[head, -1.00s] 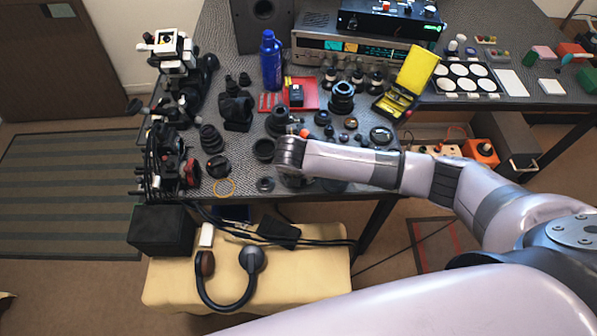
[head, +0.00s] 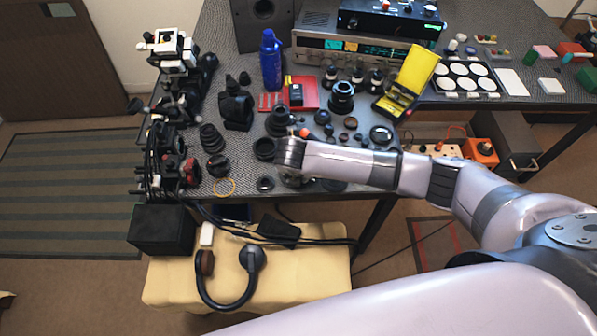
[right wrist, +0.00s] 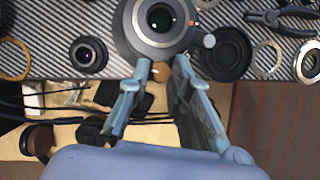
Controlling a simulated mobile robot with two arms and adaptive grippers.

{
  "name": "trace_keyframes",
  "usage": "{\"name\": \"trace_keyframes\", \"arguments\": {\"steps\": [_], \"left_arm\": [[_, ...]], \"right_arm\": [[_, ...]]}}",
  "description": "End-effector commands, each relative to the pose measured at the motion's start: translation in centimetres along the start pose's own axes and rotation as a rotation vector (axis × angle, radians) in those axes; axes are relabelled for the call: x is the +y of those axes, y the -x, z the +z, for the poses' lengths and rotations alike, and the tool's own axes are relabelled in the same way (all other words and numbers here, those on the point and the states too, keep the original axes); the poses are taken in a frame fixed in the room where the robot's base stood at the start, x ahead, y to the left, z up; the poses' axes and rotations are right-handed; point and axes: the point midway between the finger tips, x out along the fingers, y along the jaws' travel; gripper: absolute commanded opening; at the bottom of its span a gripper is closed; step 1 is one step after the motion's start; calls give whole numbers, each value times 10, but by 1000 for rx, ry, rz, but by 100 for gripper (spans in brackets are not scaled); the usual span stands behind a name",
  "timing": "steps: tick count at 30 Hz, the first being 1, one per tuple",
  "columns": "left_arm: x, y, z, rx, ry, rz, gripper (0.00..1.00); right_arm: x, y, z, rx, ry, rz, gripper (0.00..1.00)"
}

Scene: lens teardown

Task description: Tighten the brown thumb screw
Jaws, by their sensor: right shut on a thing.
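The brown thumb screw (right wrist: 161,70) shows in the right wrist view as a small brown knob at the near side of a dark lens barrel (right wrist: 128,38). My right gripper (right wrist: 161,68) is shut on it, with one blue-grey fingertip on each side. The barrel stands with its glass facing up and has a small red mark. A small silver knob (right wrist: 209,41) sticks out at its right side. In the head view my right wrist (head: 290,153) is over the table's front edge and hides the fingertips and the screw. My left gripper is not in view.
In the right wrist view a black ring (right wrist: 225,54) lies right of the barrel, with pliers (right wrist: 285,20) beyond. A small lens part (right wrist: 88,55) lies to the left. In the head view several lens parts crowd the table, and a cushioned bench (head: 300,285) with headphones (head: 250,259) stands in front.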

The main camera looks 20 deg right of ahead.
Motion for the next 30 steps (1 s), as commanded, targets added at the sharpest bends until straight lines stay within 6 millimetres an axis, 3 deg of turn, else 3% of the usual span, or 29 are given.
{"name": "trace_keyframes", "arguments": {"steps": [14,30], "left_arm": [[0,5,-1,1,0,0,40],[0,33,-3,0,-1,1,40]], "right_arm": [[1,2,1,0,-38,-16,0],[5,2,1,1,-388,-161,0]]}}
